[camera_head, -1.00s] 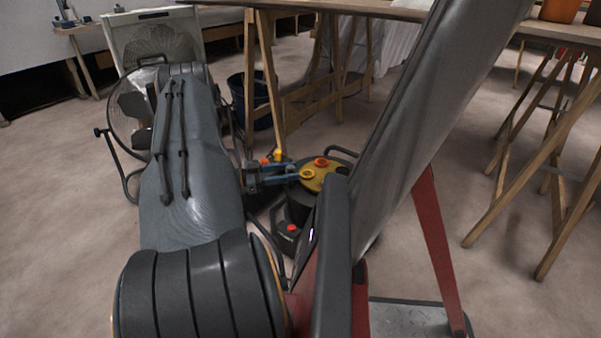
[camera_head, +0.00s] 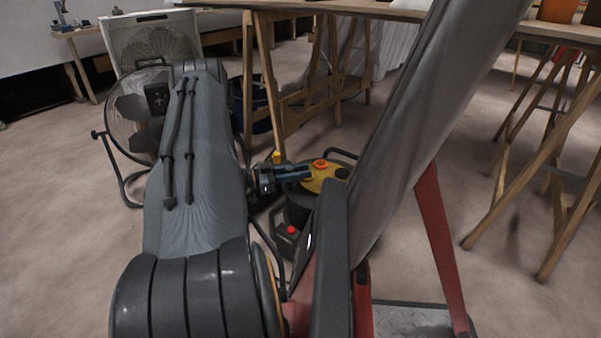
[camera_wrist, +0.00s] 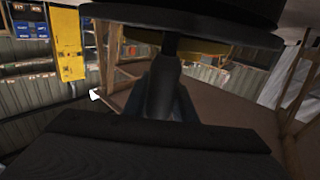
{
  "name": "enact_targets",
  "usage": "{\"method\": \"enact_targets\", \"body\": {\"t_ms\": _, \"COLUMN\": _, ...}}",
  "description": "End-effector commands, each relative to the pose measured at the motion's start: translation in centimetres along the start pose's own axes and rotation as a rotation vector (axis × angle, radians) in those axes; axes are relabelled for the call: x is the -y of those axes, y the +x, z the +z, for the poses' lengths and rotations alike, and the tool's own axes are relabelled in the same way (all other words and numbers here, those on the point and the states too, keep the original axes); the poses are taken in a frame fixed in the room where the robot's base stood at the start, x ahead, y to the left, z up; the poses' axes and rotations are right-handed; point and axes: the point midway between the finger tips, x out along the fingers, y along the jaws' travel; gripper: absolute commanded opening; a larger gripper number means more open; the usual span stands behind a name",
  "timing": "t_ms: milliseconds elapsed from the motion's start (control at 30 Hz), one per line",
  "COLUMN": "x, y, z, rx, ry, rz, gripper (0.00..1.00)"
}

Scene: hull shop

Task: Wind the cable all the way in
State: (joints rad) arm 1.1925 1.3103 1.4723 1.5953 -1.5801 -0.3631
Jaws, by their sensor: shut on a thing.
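The cable reel stands on the floor near the middle of the head view, with a yellow disc top (camera_head: 326,185), a dark body and a red button (camera_head: 291,230) low on its front. An orange round piece (camera_head: 320,164) sits on the disc. My gripper (camera_head: 298,173) is at the left edge of the disc. In the wrist view, its fingers (camera_wrist: 164,95) are shut on a dark upright handle (camera_wrist: 163,75), below a dark round rim (camera_wrist: 200,14). My arm hides part of the reel, and the cable cannot be made out.
A wooden trestle table (camera_head: 283,112) stands behind the reel, with a dark blue bin (camera_head: 262,105) under it. A round fan (camera_head: 135,110) stands at left behind my arm. More trestle legs (camera_head: 545,150) are at right.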

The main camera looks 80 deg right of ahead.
Motion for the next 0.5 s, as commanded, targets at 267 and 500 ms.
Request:
{"method": "enact_targets", "body": {"t_ms": 267, "x": 1.4, "y": -0.2, "z": 0.0, "rx": 0.001, "ry": 0.001, "rz": -0.002, "gripper": 0.0}}
{"method": "enact_targets", "body": {"t_ms": 500, "x": 1.8, "y": -0.2, "z": 0.0, "rx": 0.001, "ry": 0.0, "rz": -0.002, "gripper": 0.0}}
